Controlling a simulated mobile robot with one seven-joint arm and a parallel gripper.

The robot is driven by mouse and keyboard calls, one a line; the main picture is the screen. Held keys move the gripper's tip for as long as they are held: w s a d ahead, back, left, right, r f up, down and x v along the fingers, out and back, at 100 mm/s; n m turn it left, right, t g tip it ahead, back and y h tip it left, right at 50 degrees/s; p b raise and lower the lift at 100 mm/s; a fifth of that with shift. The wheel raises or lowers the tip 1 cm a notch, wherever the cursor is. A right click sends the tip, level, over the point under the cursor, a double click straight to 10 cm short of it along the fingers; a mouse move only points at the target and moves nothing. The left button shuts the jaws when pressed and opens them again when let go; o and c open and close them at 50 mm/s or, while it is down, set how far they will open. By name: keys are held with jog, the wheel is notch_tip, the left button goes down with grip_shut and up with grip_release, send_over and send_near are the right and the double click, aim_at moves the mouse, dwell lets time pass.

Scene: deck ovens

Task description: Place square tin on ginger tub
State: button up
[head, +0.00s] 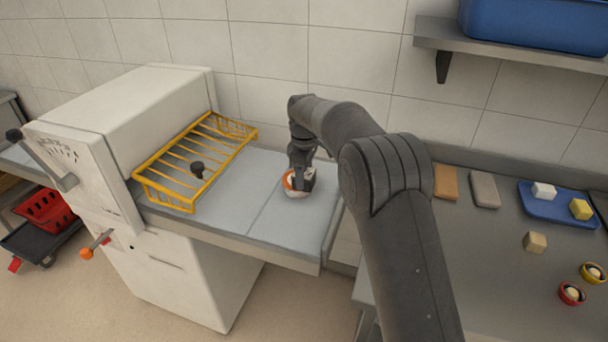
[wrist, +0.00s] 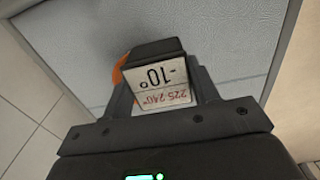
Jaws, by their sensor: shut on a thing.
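My gripper (head: 301,172) is over the grey worktop beside the white oven, pointing down. It is shut on a small dark block with a white printed label, which I take for the square tin (head: 309,181). In the wrist view the tin (wrist: 156,75) sits between the fingers (wrist: 162,88), its label reading "-10°" and "225 240°". A round orange-rimmed tub with a whitish part, seemingly the ginger tub (head: 288,181), is right at the gripper, partly hidden. Its orange edge (wrist: 122,73) shows behind the tin. I cannot tell whether tin and tub touch.
A yellow wire rack (head: 165,192) with a dark knob stands left on the worktop. A wall shelf (head: 500,50) is above.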

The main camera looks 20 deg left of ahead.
jog(key=shift+f, duration=0.1)
jog(key=o, duration=1.1)
notch_tip(320, 180, up, 11)
jog(key=s+d+r+m+t, duration=0.1)
jog(key=s+d+r+m, duration=0.3)
jog(key=d+r, duration=0.65)
jog(key=s+d+r+m+t, duration=0.1)
jog(key=s+d+m, duration=0.2)
jog(key=s+d, duration=0.35)
jog(key=s+d+r+m+t, duration=0.1)
jog(key=s+d+r+m, duration=0.15)
jog(key=d, duration=0.65)
jog(key=s+d+f+m+t, duration=0.1)
jog(key=s+d+f+m, duration=0.1)
jog(key=s, duration=0.5)
jog(key=s+d+f+m, duration=0.3)
jog(key=s+d+f, duration=0.2)
jog(key=s+d, duration=0.2)
jog(key=s+d+f+m+t, duration=0.1)
jog(key=s+d+f+m, duration=0.2)
jog(key=s, duration=0.5)
jog(key=shift+d+f+t, duration=0.15)
jog(key=shift+d+t, duration=0.15)
jog(key=shift+d, duration=0.5)
